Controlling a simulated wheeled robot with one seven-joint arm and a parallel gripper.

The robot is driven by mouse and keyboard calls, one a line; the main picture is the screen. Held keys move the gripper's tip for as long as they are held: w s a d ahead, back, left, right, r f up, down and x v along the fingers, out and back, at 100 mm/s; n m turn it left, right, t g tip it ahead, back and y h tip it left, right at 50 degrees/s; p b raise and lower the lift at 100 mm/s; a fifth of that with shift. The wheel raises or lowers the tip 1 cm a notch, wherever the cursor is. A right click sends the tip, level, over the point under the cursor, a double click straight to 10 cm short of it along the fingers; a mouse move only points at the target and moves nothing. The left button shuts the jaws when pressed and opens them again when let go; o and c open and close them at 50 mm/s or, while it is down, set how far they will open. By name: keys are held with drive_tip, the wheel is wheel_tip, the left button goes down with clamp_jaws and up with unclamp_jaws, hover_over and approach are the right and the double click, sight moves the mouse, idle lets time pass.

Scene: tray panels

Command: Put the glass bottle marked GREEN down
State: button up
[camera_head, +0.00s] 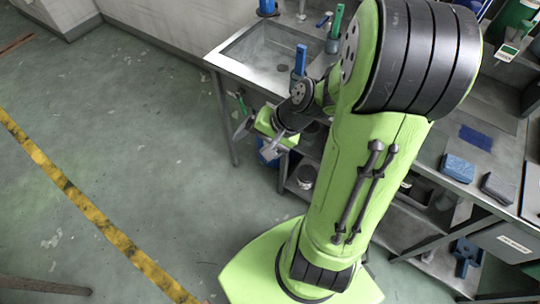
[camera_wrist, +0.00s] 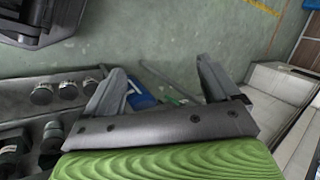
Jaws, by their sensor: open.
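My gripper (camera_head: 257,140) is open at the front left of the sink bench, out over the floor side. In the wrist view its two fingers (camera_wrist: 160,82) stand wide apart with nothing held between them. I cannot pick out a glass bottle marked GREEN for certain in either view. A white and green label (camera_head: 507,52) shows at the upper right of the head view, but its writing is too small to read. My arm hides part of the bench.
A steel sink (camera_head: 270,52) is set in the bench. Several dark-lidded jars (camera_wrist: 41,95) stand on a shelf in the wrist view. A blue object (camera_wrist: 140,97) lies beyond the fingers. Blue pads (camera_head: 457,168) lie on the right bench.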

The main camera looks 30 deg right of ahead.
drive_tip(key=s+a+r+n+h, duration=0.2)
drive_tip(key=s+r+n, duration=0.2)
drive_tip(key=s+r, duration=0.2)
drive_tip(key=s+a+r+n+t+h, duration=0.1)
drive_tip(key=s+a+r+n+h, duration=0.1)
drive_tip(key=s+r+n, duration=0.3)
drive_tip(key=shift+s+r+h, duration=0.3)
drive_tip(key=shift+s+r, duration=0.3)
drive_tip(key=shift+r, duration=0.3)
drive_tip(key=shift+r, duration=0.1)
